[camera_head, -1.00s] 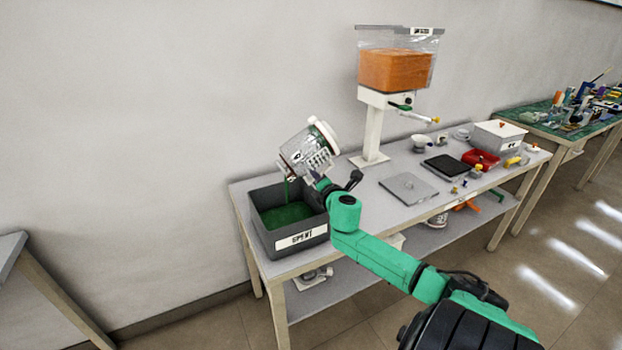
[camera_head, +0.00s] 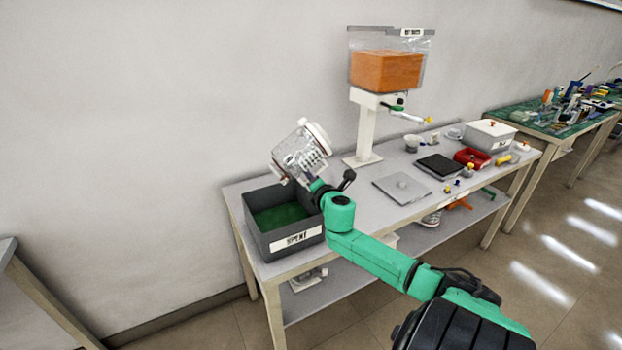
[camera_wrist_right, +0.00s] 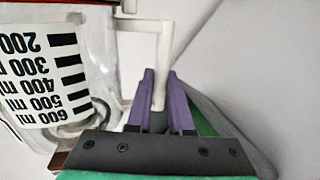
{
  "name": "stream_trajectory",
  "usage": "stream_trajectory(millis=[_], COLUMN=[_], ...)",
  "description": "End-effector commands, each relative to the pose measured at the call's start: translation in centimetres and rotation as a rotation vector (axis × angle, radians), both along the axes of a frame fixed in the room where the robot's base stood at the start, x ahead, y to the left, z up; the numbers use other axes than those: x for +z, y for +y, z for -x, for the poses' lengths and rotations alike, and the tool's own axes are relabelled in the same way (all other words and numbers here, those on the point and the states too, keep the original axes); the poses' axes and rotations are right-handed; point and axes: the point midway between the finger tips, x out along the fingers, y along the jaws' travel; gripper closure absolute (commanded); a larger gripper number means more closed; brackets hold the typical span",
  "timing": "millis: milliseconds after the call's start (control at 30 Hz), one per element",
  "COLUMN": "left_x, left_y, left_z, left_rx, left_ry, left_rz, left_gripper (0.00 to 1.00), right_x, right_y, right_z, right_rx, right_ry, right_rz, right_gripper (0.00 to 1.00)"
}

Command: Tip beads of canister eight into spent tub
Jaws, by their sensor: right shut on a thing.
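A clear canister (camera_head: 299,157) with a white base or cap is tilted over the grey spent tub (camera_head: 292,241), its lower end toward the tub. No bead stream shows now, and the canister looks empty. Green beads (camera_head: 280,216) lie in the tub. My right gripper (camera_head: 317,187) holds the canister beside its wall. In the right wrist view the purple fingers of the gripper (camera_wrist_right: 160,95) are shut on the canister's white handle (camera_wrist_right: 160,60), and the canister's scale label (camera_wrist_right: 42,75) shows upside down. The number on the canister cannot be read. My left gripper is out of view.
The tub stands at the left end of the workbench (camera_head: 370,212). Behind it to the right is a dispenser stand with an orange-filled hopper (camera_head: 385,72). A flat grey plate (camera_head: 401,189), a black scale (camera_head: 441,166) and a red tray (camera_head: 472,158) lie further right.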

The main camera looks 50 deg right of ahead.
Motion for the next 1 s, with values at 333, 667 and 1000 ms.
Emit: stream_trajectory(millis=[333, 667, 1000], left_x=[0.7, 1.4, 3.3], left_y=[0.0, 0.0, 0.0], left_z=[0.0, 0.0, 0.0], left_rx=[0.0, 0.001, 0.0], left_ry=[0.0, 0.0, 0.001], left_rz=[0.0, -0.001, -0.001], left_gripper=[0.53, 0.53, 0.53], right_x=[-0.8, -2.1, 0.2], right_y=[0.4, 2.1, 5.7], right_z=[-0.3, -1.1, -2.6], right_rx=[-0.011, 0.0, -0.002], right_ry=[-0.072, -0.192, -0.382], right_rz=[-0.174, -0.403, -0.842], right_gripper=[1.0, 1.0, 1.0])
